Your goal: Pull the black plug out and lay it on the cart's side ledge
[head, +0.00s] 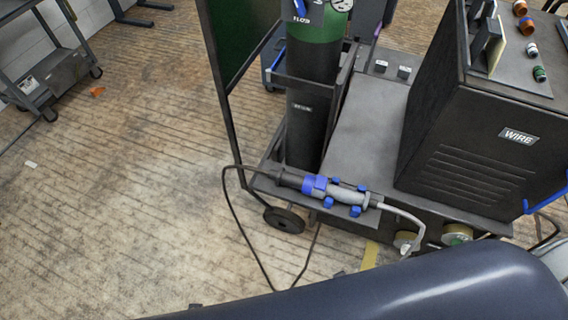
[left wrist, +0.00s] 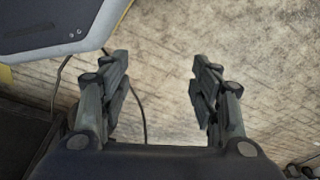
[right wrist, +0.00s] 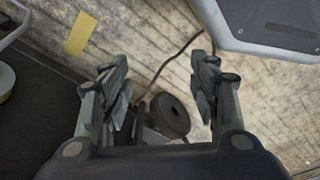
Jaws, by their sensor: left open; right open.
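The black plug (head: 290,180) is at the left end of a connector lying along the cart's near edge in the head view. It meets a blue collar (head: 315,186), with a grey socket body (head: 346,195) to the right, seated among blue clips. A black cable (head: 228,196) loops from the plug down to the floor. The cart's flat grey deck (head: 367,135) lies behind the connector; I cannot tell which surface is the side ledge. My left gripper (left wrist: 160,70) and right gripper (right wrist: 160,72) are open and empty over the floor. Neither shows in the head view.
A green and black cylinder (head: 314,100) stands behind the plug. A dark machine box (head: 470,130) stands on the cart at right. A cart wheel (head: 284,219) is below the plug and shows beyond my right fingers (right wrist: 170,115). The floor at left is mostly clear.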

